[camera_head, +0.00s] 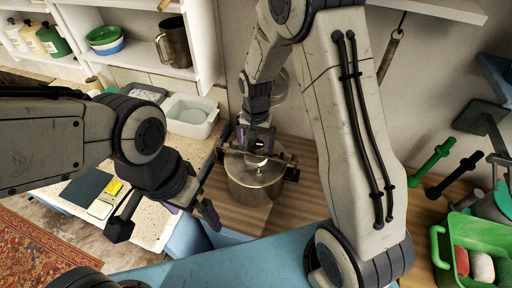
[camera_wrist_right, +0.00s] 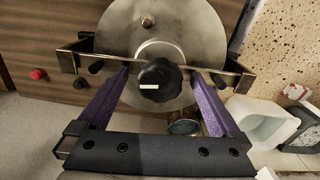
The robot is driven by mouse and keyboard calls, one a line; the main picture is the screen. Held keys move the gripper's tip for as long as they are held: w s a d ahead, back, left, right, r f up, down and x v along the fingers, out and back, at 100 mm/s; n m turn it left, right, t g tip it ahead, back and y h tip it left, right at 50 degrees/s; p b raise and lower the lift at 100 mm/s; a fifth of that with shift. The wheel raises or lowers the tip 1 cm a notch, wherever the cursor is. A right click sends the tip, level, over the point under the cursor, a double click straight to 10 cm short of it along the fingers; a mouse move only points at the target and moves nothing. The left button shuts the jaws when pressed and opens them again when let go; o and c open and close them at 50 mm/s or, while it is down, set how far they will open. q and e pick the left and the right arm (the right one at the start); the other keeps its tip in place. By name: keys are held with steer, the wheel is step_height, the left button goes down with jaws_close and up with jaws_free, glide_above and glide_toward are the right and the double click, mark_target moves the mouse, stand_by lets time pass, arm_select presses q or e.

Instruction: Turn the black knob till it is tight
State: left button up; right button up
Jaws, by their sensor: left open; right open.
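The black knob (camera_wrist_right: 160,80) sits at the middle of a metal bar across the round lid (camera_wrist_right: 125,25) in the right wrist view. A pale mark shows on it. The steel pot (camera_head: 255,187) stands on the wooden counter in the head view, with the knob mostly hidden there by my gripper. My right gripper (camera_wrist_right: 160,72) is open, its purple fingers on either side of the knob with a gap on each side. In the head view my right gripper (camera_head: 257,142) is above the pot. My left gripper (camera_head: 165,222) is open and empty, left of the pot.
A white tub (camera_head: 190,116) stands behind on the speckled counter, with a yellow sponge (camera_head: 113,187) nearer. A green crate (camera_head: 440,244) and dumbbell-shaped tools (camera_head: 433,160) are at right. Shelves (camera_head: 205,45) hold bottles, bowls and a mug. Some striped wood right of the pot is bare.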

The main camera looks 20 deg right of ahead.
steer(key=n, duration=0.3)
steer(key=n+p, duration=0.1)
steer(key=n, duration=1.2)
steer(key=shift+p, duration=0.35)
